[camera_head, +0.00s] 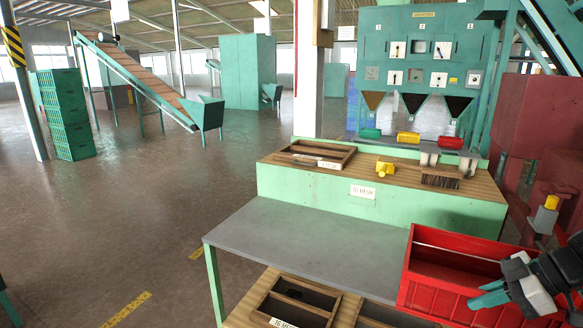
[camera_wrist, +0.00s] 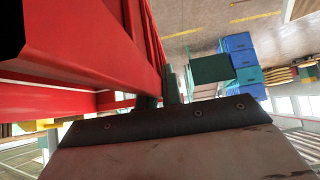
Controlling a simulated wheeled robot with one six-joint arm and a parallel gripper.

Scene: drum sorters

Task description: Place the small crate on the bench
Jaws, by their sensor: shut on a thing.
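The small red crate (camera_head: 430,289) is upright and open-topped, at the right end of the grey-topped bench (camera_head: 290,235). I cannot tell whether its base touches the bench top or hangs just off it. My gripper (camera_head: 492,294) comes in from the right and is shut on the crate's near wall. In the wrist view the red crate (camera_wrist: 85,45) fills the upper left, with my gripper's fingers (camera_wrist: 160,95) against its wall. The crate's far right corner is partly behind my arm.
A green bench with a wooden top (camera_head: 335,187) stands behind, holding a wooden tray (camera_head: 318,153), a brush (camera_head: 441,180) and cups. Wooden trays (camera_head: 300,296) lie on a lower shelf. The left and middle of the grey top are clear. Dark red machinery (camera_head: 545,130) stands right.

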